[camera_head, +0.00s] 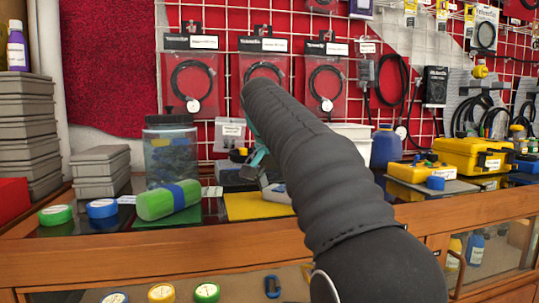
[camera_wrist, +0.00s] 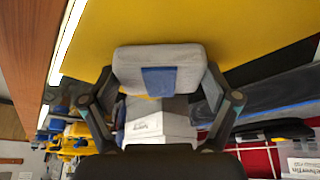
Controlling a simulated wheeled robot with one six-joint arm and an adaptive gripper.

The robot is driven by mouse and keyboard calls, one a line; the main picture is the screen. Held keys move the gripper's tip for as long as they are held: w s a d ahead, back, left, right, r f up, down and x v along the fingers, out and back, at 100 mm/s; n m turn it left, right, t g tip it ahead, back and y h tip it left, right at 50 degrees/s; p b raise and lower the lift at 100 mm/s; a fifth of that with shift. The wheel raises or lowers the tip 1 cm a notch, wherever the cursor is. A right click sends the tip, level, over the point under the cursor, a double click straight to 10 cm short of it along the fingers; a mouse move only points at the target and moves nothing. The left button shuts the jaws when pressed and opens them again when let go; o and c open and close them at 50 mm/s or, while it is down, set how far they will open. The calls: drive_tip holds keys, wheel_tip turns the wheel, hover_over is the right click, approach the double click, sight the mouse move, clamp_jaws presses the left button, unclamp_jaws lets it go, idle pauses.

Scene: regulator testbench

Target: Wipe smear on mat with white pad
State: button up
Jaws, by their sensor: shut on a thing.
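The white pad (camera_wrist: 190,62), a pale block with a blue patch, sits between the fingers of my gripper (camera_wrist: 160,84) in the wrist view. My gripper is shut on it. The yellow mat (camera_wrist: 225,25) fills the top of the wrist view beyond the pad. In the head view, the yellow mat (camera_head: 248,206) lies on the dark counter, and the pad (camera_head: 278,194) shows partly at its right side, close over it. I cannot tell whether pad and mat touch. My arm hides most of the gripper and the mat's right part. I see no smear on the visible mat.
A blue bottle (camera_head: 386,147) and yellow cases (camera_head: 472,156) stand right. The counter's wooden front edge (camera_head: 130,252) is near.

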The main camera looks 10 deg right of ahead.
sight(268, 190)
drive_tip(key=shift+d+p, duration=0.3)
drive_tip(key=shift+d, duration=1.65)
drive_tip(key=shift+d+r+p, duration=0.15)
drive_tip(key=shift+r+p, duration=0.1)
drive_tip(key=shift+p, duration=0.25)
drive_tip(key=a, duration=0.2)
drive_tip(key=shift+a+f, duration=0.25)
drive_tip(key=shift+a, duration=0.05)
drive_tip(key=shift+a+p, duration=0.55)
drive_tip(key=shift+a, duration=1.7)
drive_tip(key=shift+a+r+p, duration=0.25)
drive_tip(key=shift+p, duration=0.05)
wheel_tip(268, 190, up, 3)
drive_tip(key=shift+r+p, duration=0.1)
drive_tip(key=shift+p, duration=1.1)
drive_tip(key=shift+r, duration=2.15)
